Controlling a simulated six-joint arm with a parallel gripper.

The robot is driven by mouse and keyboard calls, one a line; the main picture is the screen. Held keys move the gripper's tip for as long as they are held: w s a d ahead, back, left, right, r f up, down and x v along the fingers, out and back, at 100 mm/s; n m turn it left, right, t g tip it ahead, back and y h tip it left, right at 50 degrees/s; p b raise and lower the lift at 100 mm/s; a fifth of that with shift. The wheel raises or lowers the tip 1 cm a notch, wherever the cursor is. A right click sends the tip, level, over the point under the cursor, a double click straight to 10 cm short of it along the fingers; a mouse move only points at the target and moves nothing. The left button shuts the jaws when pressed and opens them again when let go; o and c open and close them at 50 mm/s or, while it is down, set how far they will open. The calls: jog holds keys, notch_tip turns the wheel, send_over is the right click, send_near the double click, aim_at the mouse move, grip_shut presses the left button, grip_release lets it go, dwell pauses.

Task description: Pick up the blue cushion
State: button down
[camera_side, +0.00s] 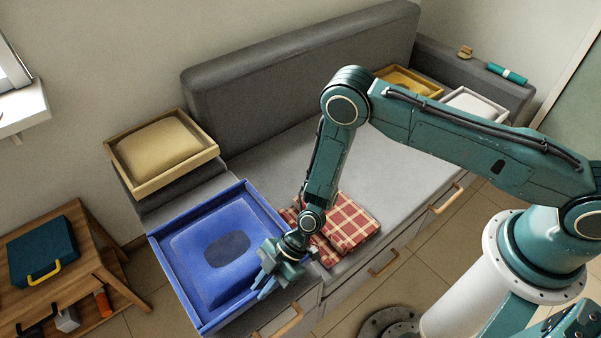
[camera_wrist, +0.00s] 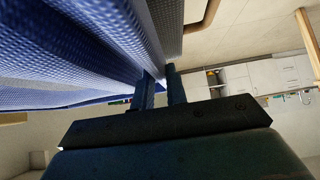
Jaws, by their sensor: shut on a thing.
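The blue cushion (camera_side: 192,245) lies inside a blue tray (camera_side: 166,262) at the left front end of the sofa. A dark oval patch marks the cushion's middle. My gripper (camera_side: 266,284) is at the tray's front right corner, pointing down, with its fingers at the tray's edge and not over the cushion's middle. In the wrist view the two fingers (camera_wrist: 160,88) are close together, with a blue woven wall running up to them. They are shut on what looks like the tray's edge; the exact contact is partly hidden.
A yellow tray (camera_side: 160,186) with a tan cushion (camera_side: 157,146) stands behind the blue one. A folded red checked cloth (camera_side: 345,222) lies on the sofa seat, right of my gripper. A wooden side table (camera_side: 84,272) stands at left. Further trays sit at the far end.

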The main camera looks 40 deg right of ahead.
jog(key=shift+r, duration=0.15)
notch_tip(320, 180, up, 20)
dwell(0.9)
dwell(0.7)
